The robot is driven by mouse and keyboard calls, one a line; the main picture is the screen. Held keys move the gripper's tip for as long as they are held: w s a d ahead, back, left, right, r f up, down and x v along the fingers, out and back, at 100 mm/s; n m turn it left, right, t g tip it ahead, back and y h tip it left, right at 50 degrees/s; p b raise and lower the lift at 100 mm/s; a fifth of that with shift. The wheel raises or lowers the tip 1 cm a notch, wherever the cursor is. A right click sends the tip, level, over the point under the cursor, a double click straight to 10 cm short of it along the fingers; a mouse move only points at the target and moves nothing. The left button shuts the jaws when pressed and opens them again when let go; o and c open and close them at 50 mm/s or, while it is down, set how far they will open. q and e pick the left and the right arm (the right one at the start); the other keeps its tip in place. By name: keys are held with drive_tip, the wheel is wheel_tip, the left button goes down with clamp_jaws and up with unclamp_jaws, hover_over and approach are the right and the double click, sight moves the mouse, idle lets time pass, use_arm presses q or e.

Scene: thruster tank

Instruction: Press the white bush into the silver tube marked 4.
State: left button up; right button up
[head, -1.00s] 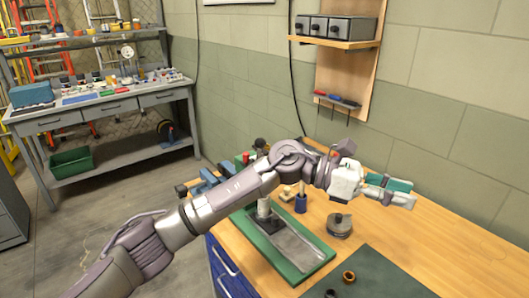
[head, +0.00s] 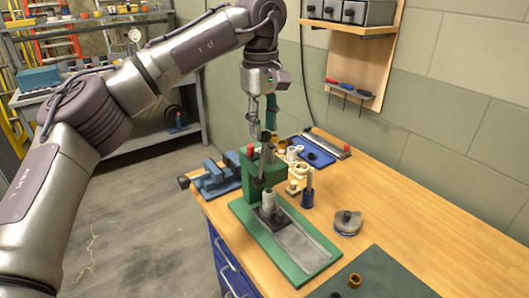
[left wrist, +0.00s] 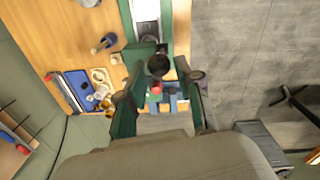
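A pale grey tube (head: 268,199) stands upright on a dark plate on the base of the green press (head: 290,248), under its ram. Its number is too small to read. I cannot tell whether the white bush is on it. Several white and cream rings (head: 297,153) are by the blue tray; I cannot tell if one is the bush. My left gripper (head: 263,127) points down above the press head, fingers apart and empty. In the left wrist view the dark round top of the press (left wrist: 158,65) shows between and beyond the green fingers. My right gripper is out of view.
A blue vise (head: 216,180) is left of the press. A blue-based post (head: 307,190) and a grey round piece (head: 347,222) stand to its right. A blue tray (head: 317,153) lies behind. A dark mat (head: 385,275) with a brass ring (head: 355,281) is in front; the table's right is clear.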

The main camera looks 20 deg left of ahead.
sight(264, 153)
use_arm(q)
wheel_tip(264, 153, down, 8)
drive_tip(key=shift+w+r+p, duration=0.1)
drive_tip(key=shift+r+p, duration=0.05)
drive_tip(key=shift+p, duration=0.25)
drive_tip(key=shift+d, duration=0.1)
clamp_jaws()
